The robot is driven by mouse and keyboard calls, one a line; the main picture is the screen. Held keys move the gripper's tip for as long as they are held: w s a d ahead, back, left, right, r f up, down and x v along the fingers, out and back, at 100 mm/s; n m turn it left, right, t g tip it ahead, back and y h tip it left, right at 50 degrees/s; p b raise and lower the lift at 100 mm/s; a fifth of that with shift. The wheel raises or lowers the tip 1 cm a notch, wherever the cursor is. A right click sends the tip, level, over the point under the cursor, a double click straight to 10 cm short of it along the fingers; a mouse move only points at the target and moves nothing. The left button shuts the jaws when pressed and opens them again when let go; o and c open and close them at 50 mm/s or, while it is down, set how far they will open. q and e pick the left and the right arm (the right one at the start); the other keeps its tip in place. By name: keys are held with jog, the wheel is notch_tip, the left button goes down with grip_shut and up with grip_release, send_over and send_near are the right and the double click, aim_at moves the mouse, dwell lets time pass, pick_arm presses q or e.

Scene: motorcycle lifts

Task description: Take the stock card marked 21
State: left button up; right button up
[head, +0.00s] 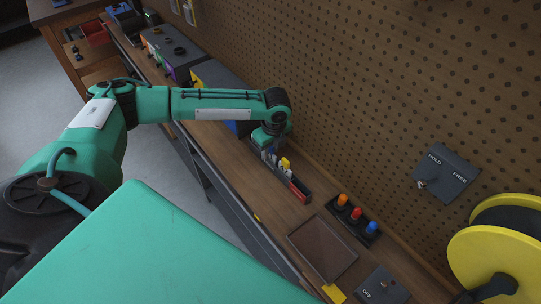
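A narrow dark rack (280,180) stands on the bench, holding several upright cards in white, yellow and red. The numbers on the cards are too small to read, so I cannot tell which is 21. My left arm reaches in from the left, and its gripper (272,147) points down at the far end of the rack, over or beside the cards there. The wrist and hand hide the fingertips, so I cannot tell if they are apart or touch a card. My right gripper is out of view.
A shallow brown tray (322,248) lies nearer on the bench. Right of it is a dark block with orange, red and blue knobs (356,213). A HOLD/FREE switch (444,174) is on the pegboard, an OFF switch box (383,287) and yellow reel (500,250) at lower right.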

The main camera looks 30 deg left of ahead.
pick_arm(q)
grip_shut()
jog(key=shift+r, duration=0.1)
